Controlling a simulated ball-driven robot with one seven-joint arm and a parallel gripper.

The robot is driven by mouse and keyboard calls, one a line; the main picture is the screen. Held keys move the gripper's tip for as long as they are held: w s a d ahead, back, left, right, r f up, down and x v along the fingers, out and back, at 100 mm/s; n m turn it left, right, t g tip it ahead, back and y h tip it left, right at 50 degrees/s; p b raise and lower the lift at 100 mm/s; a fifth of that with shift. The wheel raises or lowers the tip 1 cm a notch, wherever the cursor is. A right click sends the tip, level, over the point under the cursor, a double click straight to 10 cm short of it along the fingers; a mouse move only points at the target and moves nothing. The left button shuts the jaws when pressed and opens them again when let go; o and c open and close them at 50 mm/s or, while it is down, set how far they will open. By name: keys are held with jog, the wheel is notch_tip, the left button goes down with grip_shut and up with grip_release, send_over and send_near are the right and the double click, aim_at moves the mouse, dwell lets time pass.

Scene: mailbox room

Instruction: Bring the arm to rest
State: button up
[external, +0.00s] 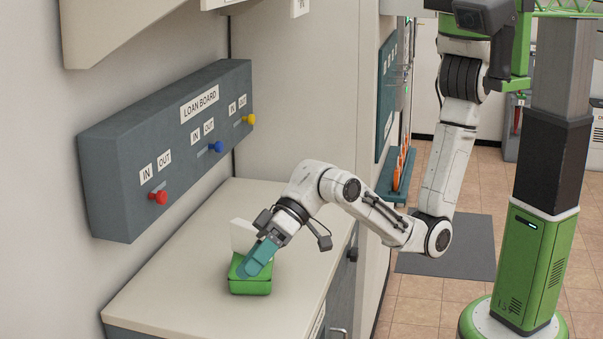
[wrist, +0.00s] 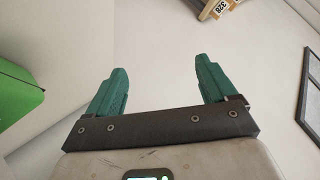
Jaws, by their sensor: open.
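My arm reaches from the green-and-white body at the right over the counter in the external view. My gripper (external: 252,268) is low over the counter, with its teal fingers in front of or against a green box (external: 250,287); I cannot tell if they touch. In the wrist view my gripper (wrist: 158,82) has its two teal fingers apart, with nothing between them. The edge of a green thing (wrist: 18,92) shows at the left of that view. A white card-like piece (external: 243,235) stands just behind the green box, partly hidden by my wrist.
A grey loan board (external: 165,150) with red, blue and yellow knobs hangs on the wall left of the counter (external: 180,280). A tall cabinet side (external: 300,100) rises behind the counter. The counter's front left is bare. A dark mat (external: 450,250) lies on the tiled floor.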

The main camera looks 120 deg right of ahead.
jog(key=s+a+f+g+y+p, duration=0.1)
jog(key=s+a+f+g+y, duration=0.1)
jog(key=s+a+f, duration=0.45)
jog(key=s+a+f+g+y+p, duration=0.15)
jog(key=s+a+f, duration=0.25)
jog(key=s+a, duration=0.5)
jog(key=s+d+f+n+g+h+b, duration=0.1)
jog(key=s+d+f+g+h, duration=0.1)
jog(key=s+d, duration=0.5)
jog(key=s+d+f+n+g+h+b, duration=0.1)
jog(key=s+d+f, duration=0.4)
jog(key=d, duration=0.6)
jog(key=s+d+f+n+g+h+b, duration=0.2)
jog(key=s+d+f+g+h, duration=0.1)
jog(key=s+d, duration=0.5)
jog(key=shift+s+d+f, duration=0.3)
jog(key=shift+d+f, duration=0.3)
jog(key=shift+d, duration=0.45)
jog(key=shift+h, duration=0.25)
